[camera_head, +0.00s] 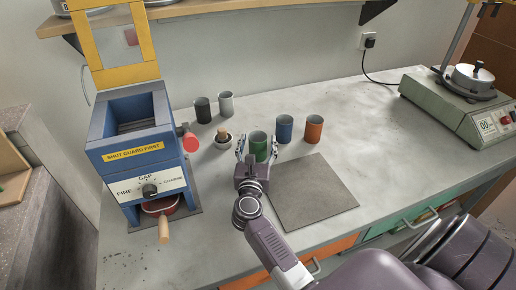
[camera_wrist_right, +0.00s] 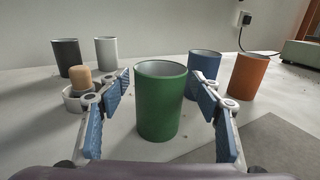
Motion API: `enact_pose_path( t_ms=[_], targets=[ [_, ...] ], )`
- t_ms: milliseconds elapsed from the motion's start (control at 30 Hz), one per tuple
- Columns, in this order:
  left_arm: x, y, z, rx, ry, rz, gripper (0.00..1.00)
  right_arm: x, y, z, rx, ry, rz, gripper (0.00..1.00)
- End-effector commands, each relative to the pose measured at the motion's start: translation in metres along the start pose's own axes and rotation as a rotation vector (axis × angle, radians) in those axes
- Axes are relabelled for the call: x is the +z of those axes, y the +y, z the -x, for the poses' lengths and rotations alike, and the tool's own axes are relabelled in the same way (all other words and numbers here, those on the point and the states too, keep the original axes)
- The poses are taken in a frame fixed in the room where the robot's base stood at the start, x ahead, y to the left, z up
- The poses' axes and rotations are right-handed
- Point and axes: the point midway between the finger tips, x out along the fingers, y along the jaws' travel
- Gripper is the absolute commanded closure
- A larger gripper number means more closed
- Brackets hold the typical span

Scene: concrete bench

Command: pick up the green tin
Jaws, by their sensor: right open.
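The green tin (camera_head: 258,145) stands upright on the bench. In the right wrist view the green tin (camera_wrist_right: 161,100) is in the middle, between the two fingers. My right gripper (camera_head: 257,148) is open, with one finger on each side of the tin. In the wrist view the right gripper (camera_wrist_right: 160,95) shows a gap between each finger pad and the tin. My left gripper is not in view.
A blue tin (camera_head: 284,128) and an orange tin (camera_head: 313,128) stand close to the right. A small bowl (camera_head: 223,141) with a cork-coloured piece, a black tin (camera_head: 202,110) and a white tin (camera_head: 226,103) stand left. A blue machine (camera_head: 140,150) is further left; a grey mat (camera_head: 312,195) lies right.

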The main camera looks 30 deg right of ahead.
Motion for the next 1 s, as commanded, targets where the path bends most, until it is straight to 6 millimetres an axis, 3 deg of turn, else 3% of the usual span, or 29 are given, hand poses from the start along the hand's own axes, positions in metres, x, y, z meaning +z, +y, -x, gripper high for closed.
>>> enact_pose_path(
  t_ms=[267,700,1000],
  targets=[
    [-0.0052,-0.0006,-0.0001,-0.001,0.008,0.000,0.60,-0.0006,-0.0001,-0.0021,0.000,0.001,0.001,0.43],
    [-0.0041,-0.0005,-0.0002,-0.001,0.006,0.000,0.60,-0.0005,0.0000,-0.0019,0.000,0.001,0.001,0.92],
    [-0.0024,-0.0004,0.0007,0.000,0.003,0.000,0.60,0.0030,0.0002,-0.0020,0.000,-0.001,0.000,0.92]
  ],
)
